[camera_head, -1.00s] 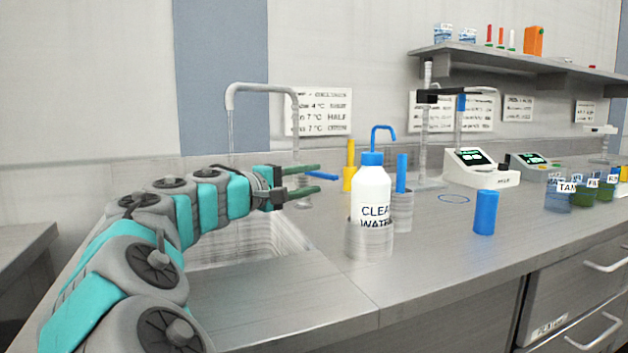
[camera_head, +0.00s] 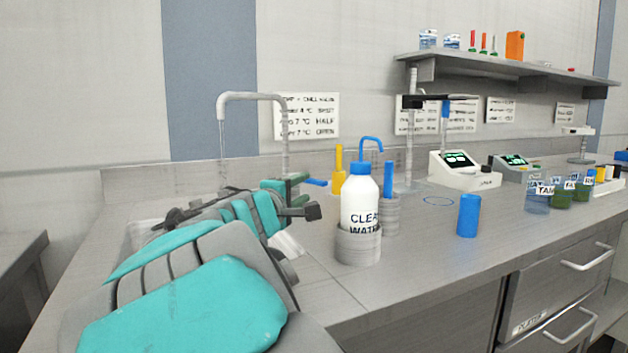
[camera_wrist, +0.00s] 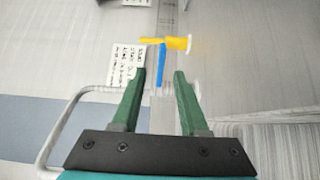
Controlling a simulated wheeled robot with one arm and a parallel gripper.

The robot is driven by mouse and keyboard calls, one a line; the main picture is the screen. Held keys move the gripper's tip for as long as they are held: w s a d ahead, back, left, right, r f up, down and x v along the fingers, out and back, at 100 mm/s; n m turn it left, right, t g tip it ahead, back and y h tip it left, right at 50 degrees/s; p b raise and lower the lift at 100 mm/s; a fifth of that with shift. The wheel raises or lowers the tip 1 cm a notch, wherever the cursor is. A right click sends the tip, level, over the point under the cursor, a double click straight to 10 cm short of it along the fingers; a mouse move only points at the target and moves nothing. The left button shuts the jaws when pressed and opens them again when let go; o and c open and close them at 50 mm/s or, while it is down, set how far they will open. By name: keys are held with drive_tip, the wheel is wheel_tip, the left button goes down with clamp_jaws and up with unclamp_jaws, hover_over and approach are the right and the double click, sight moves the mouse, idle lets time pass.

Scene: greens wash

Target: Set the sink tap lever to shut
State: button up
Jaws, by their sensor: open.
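The sink tap (camera_head: 250,97) is a grey arched pipe behind the sink, with a thin pale streak below its spout. Its blue lever (camera_head: 316,182) points right from the base of the riser. In the wrist view the blue lever (camera_wrist: 161,66) lies ahead, between the lines of my two green fingers. My gripper (camera_head: 298,191) is open at the tap's base, just left of the lever; my gripper also shows in the wrist view (camera_wrist: 160,74). I cannot tell whether a finger touches the lever. My arm hides much of the sink.
A yellow cylinder (camera_head: 339,176) stands just right of the lever. A white bottle (camera_head: 360,205) with a blue cap stands in a grey holder at the front right. A blue cylinder (camera_head: 468,215) stands farther right. A sign (camera_head: 308,116) hangs behind the tap.

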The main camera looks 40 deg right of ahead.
sight(313, 183)
drive_tip(key=shift+p+x, duration=0.45)
drive_tip(key=shift+x, duration=3.45)
drive_tip(key=shift+f, duration=0.1)
drive_tip(key=shift+c, duration=0.3)
clamp_jaws()
